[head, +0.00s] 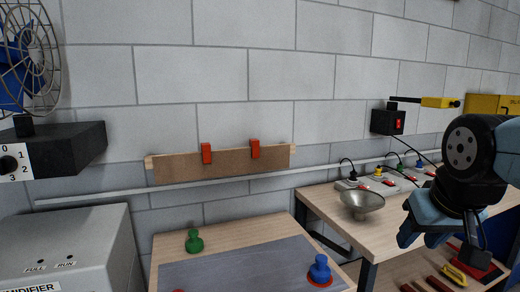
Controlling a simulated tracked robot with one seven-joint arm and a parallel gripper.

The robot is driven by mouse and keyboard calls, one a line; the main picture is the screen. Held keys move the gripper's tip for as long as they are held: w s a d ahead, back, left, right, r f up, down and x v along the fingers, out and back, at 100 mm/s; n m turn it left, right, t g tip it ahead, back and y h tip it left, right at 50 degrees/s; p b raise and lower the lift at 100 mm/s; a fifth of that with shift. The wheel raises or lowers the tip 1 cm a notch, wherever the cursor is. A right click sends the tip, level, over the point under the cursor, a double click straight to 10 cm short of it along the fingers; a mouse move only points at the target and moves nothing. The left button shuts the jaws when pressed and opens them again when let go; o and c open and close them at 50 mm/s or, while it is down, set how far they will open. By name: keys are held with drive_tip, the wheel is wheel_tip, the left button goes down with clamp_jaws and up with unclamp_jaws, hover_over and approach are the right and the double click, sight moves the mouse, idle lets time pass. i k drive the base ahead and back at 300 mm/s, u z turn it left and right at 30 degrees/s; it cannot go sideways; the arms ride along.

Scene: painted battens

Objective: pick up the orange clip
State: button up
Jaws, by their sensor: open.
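Two orange-red clips sit on the top edge of a brown board on the block wall. The left clip (206,153) is left of the board's middle. The right clip (255,149) is right of it. They look alike, so I cannot tell which one the task names. My gripper (420,238) is at the right, over the wooden bench, open and well apart from both clips. I see nothing between its fingers, though part of it is hidden by its own links.
The brown board (225,166) stands above a grey wall rail (120,195). A metal bowl (362,204) and a power strip (385,182) are on the right bench. Green (194,241) and blue (319,269) knobbed pieces stand on the front table. A dark box (65,148) juts out left.

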sight(255, 144)
drive_tip(key=u, duration=0.1)
drive_tip(key=i, duration=0.9)
drive_tip(key=z, duration=0.1)
